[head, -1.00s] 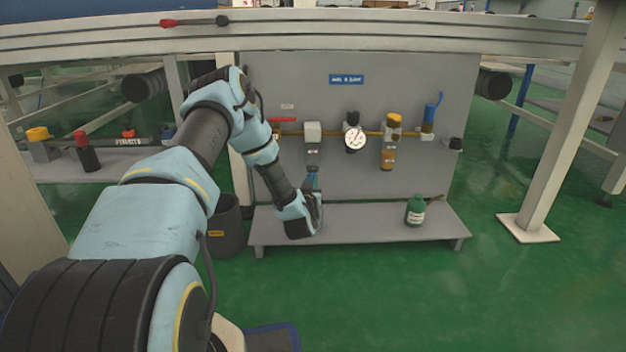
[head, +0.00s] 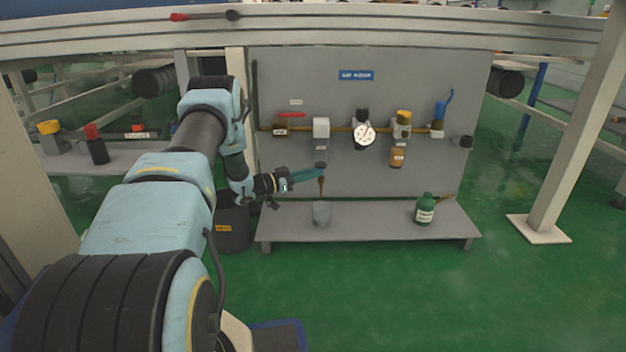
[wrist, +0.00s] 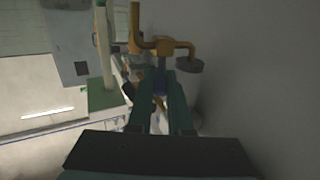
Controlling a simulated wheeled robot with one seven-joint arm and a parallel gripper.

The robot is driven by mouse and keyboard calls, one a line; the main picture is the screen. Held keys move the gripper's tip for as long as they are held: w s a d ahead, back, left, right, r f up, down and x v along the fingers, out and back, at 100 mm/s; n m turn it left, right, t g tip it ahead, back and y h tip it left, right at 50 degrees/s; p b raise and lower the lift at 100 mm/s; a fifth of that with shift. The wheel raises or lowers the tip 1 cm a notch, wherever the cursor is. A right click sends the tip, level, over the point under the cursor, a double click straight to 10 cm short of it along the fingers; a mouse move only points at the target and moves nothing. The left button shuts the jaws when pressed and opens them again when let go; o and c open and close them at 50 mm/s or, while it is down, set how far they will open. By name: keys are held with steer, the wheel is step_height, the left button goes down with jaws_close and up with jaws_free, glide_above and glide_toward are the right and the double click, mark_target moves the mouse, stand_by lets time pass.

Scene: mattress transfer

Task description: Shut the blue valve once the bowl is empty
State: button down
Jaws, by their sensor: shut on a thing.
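My gripper (head: 320,173) reaches in from the left below the grey-white filter block (head: 321,127) on the panel. Its teal fingers are shut on a small dark-blue part, apparently the blue valve (wrist: 160,84), with brass pipe beyond it in the wrist view. The small grey bowl (head: 321,147) hangs under the filter block, just above the fingers. Whether it holds liquid is too small to tell. A thin brownish stem hangs below the fingers. A grey cup (head: 321,213) stands on the shelf under it.
The grey shelf (head: 375,222) also holds a green bottle (head: 425,209). On the panel are a red lever (head: 291,115), a gauge (head: 364,134), an amber bowl (head: 397,157) and a blue lever (head: 441,110). A dark bin (head: 233,232) stands left of the shelf.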

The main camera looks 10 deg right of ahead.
steer(key=m+g+b, duration=0.1)
steer(key=g+b, duration=0.1)
steer(key=w+m+g+b, duration=0.1)
steer(key=m+g+b, duration=0.1)
steer(key=g, duration=0.1)
steer(key=m+g+b, duration=0.2)
steer(key=g+b, duration=0.1)
steer(key=shift+w+f, duration=0.15)
steer(key=shift+w, duration=0.2)
steer(key=shift+r+m+g, duration=0.2)
steer(key=shift+m+g, duration=0.1)
steer(key=shift+g, duration=0.1)
steer(key=c, duration=0.8)
jaws_free()
steer(key=shift+c, duration=0.2)
